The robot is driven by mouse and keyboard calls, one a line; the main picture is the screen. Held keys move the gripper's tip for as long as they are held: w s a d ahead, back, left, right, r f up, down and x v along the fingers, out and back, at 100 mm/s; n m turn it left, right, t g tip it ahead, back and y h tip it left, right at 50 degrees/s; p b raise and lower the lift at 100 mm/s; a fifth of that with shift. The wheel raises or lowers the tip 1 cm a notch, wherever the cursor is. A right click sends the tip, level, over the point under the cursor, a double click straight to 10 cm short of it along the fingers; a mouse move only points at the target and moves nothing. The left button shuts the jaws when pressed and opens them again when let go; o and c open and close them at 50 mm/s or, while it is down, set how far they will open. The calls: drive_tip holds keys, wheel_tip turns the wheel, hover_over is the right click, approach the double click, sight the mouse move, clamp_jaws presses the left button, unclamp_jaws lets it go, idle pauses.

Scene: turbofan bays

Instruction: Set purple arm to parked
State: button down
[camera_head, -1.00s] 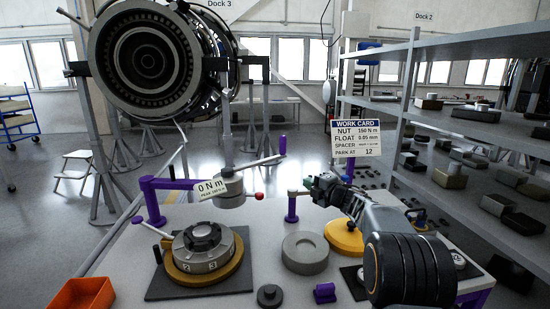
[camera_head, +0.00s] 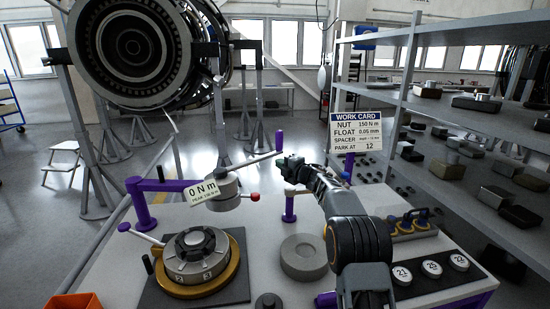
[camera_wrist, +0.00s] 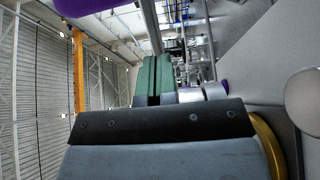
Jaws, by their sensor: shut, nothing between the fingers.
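The purple arm (camera_head: 172,185) stands on a purple post at the left of the bench and reaches right to a grey round head with a "0 N m" label (camera_head: 202,192). A pale bar runs from the head up to a purple grip (camera_head: 279,141). A short lever with a red knob (camera_head: 255,197) sticks out from the head. My gripper (camera_head: 287,166) is shut and empty, just below and right of the purple grip, apparently apart from it. Its green fingers fill the middle of the wrist view (camera_wrist: 154,80). A purple shape at the top left there (camera_wrist: 92,5) is cut off.
A short purple post (camera_head: 289,208) stands below my gripper. The work card (camera_head: 355,132) reads "PARK AT 12". A ringed grey fixture (camera_head: 197,252) sits under the arm's head. A grey disc (camera_head: 303,256) and numbered discs (camera_head: 431,268) lie right. Shelves (camera_head: 450,170) flank the bench.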

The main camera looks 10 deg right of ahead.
drive_tip(key=shift+p+x, duration=0.65)
drive_tip(key=shift+x, duration=1.2)
